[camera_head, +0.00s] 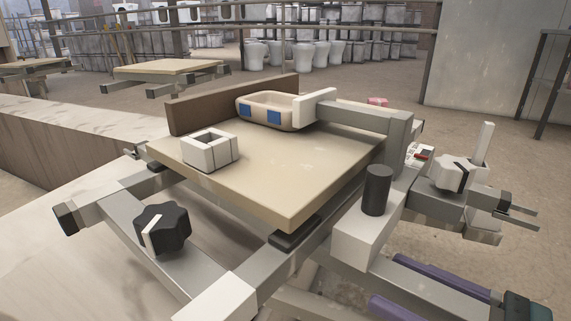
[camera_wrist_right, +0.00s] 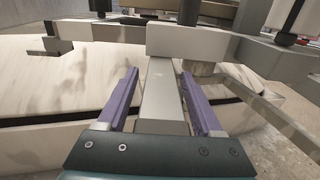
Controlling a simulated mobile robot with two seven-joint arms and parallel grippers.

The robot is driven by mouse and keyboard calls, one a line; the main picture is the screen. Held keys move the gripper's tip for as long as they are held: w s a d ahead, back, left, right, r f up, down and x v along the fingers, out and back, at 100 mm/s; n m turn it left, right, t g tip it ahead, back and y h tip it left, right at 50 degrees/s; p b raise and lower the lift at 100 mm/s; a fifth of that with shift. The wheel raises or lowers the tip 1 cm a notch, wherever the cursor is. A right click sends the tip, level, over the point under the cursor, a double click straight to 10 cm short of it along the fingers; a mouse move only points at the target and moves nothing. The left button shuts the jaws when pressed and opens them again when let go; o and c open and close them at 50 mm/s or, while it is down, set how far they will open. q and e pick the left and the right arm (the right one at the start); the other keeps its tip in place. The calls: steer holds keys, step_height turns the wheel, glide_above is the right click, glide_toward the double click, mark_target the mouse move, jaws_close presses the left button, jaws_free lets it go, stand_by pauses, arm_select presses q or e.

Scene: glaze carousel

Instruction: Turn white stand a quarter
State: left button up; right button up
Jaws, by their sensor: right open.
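A stand with pale grey and white beams (camera_head: 130,220) fills the middle of the head view and carries a square tan board (camera_head: 270,165). A white block with a black upright peg (camera_head: 377,190) sits on its near right side. My right gripper (camera_head: 388,282) has purple fingers and comes in from the lower right. It is open, with a pale beam of the stand (camera_wrist_right: 162,95) showing between its fingers in the right wrist view. I cannot tell whether the fingers touch the beam. My left gripper is not in view.
On the board are a beige basin with blue squares (camera_head: 270,110), a white square frame (camera_head: 209,150) and a brown back wall (camera_head: 215,105). A black knob (camera_head: 162,229) and a white knob (camera_head: 455,174) stick out from the beams. A marble-topped block (camera_head: 70,140) stands at left.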

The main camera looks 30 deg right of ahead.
steer(key=p+v, duration=0.1)
steer(key=v, duration=0.9)
steer(key=shift+c, duration=0.3)
